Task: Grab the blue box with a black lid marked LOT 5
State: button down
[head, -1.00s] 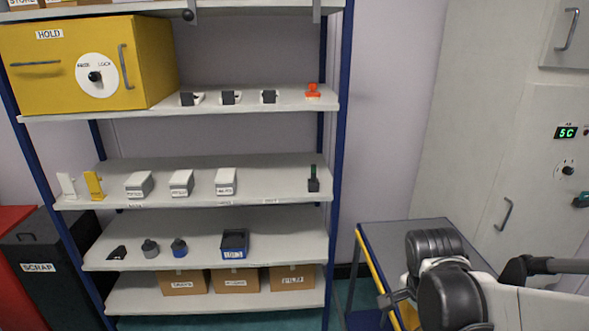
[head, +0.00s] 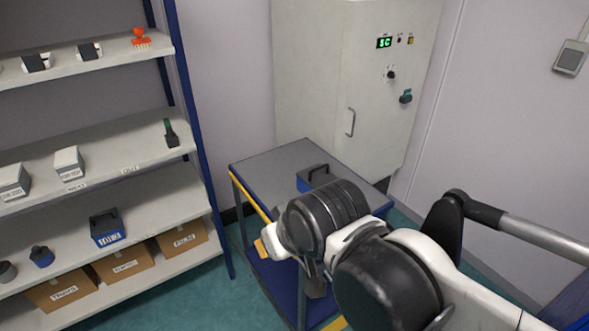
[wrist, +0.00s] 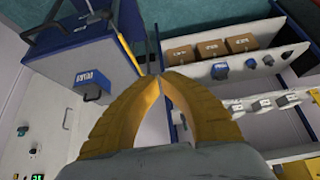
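One blue box with a black lid (head: 107,229) stands on a lower shelf at the left of the head view; its white label is too small to read surely. Another blue box with a black handle (head: 305,183) sits on the grey cart top (head: 265,165), partly hidden by my arm. In the wrist view the cart box (wrist: 91,90) shows a white label, upside down and unreadable, and the shelf box (wrist: 220,71) is farther right. My gripper's yellow fingers (wrist: 160,77) meet at the tips with nothing between them, apart from both boxes.
The shelf rack (head: 200,170) also holds grey boxes, small tools and an orange stamp (head: 140,37). Cardboard boxes (head: 125,264) line the bottom shelf. A tall cabinet (head: 330,60) with a green display stands behind the cart. Much of the cart top is bare.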

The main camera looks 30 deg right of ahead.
aim_at(310, 179)
jog(key=j+z, duration=0.15)
jog(key=z, duration=0.2)
jog(key=j+z, duration=0.15)
jog(key=z, duration=0.25)
jog(key=j+z, duration=0.15)
jog(key=z, duration=0.2)
